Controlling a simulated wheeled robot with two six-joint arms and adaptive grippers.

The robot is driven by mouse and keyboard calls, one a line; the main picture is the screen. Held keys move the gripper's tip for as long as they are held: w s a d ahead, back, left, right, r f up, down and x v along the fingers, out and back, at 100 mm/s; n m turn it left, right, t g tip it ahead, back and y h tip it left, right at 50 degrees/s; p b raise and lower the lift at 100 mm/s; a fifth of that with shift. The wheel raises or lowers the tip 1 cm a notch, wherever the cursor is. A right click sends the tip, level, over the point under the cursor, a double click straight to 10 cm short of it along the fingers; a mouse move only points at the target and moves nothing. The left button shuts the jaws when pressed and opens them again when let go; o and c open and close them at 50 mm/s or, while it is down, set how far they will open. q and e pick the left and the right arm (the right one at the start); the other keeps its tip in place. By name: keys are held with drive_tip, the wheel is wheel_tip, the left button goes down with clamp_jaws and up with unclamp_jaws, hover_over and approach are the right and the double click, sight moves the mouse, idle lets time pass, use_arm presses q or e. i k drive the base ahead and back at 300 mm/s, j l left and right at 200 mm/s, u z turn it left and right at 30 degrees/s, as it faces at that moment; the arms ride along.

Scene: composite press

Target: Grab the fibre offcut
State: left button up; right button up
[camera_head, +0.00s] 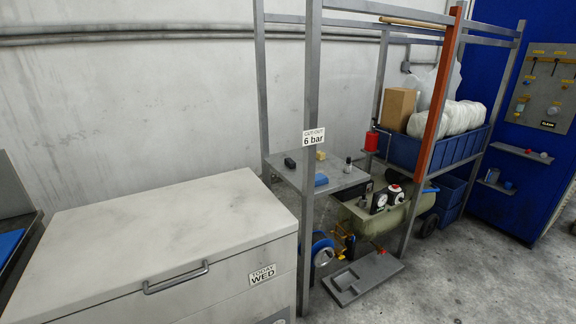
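I cannot pick out a fibre offcut for certain. White, puffy rolled or bagged material (462,117) lies in a blue crate (462,148) on the rack at the right, but I cannot tell whether any of it is fibre. On the small grey shelf (343,178) lie a dark object (290,163), a yellowish block (321,155) and a flat blue piece (321,180), all too small to name. Neither of my grippers is in view.
A white chest with a handle (176,277) fills the lower left. A metal rack with an upright post (312,130) surrounds a compressor (375,213). A grey tray (362,276) lies on the floor. A cardboard box (398,109) stands beside the white material. Floor at lower right is clear.

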sight(289, 162)
drive_tip(key=u, duration=0.4)
drive_tip(key=i+l+u, duration=0.3)
drive_tip(key=l+u, duration=0.35)
drive_tip(key=i+l+u, duration=0.1)
drive_tip(key=l+u, duration=0.55)
drive_tip(key=l, duration=0.15)
drive_tip(key=i, duration=0.05)
